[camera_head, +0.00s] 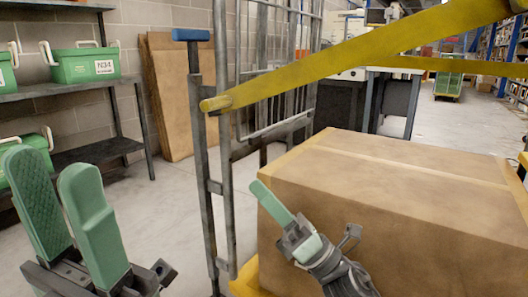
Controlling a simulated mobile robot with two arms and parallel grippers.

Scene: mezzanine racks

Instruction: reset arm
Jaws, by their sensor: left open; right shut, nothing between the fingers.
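My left gripper (66,200) is at the lower left, its two green fingers pointing up and apart with nothing between them. My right gripper (272,203) is at the lower middle, in front of the left side of a large cardboard box. Its green fingers are together and point up and left, with nothing held. I cannot tell whether it touches the box.
The large cardboard box (400,190) fills the right foreground. A yellow bar (370,50) crosses above it. A grey metal frame (205,130) stands left of the box. Shelves with green bins (85,64) are at the left. Open floor (165,215) lies between.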

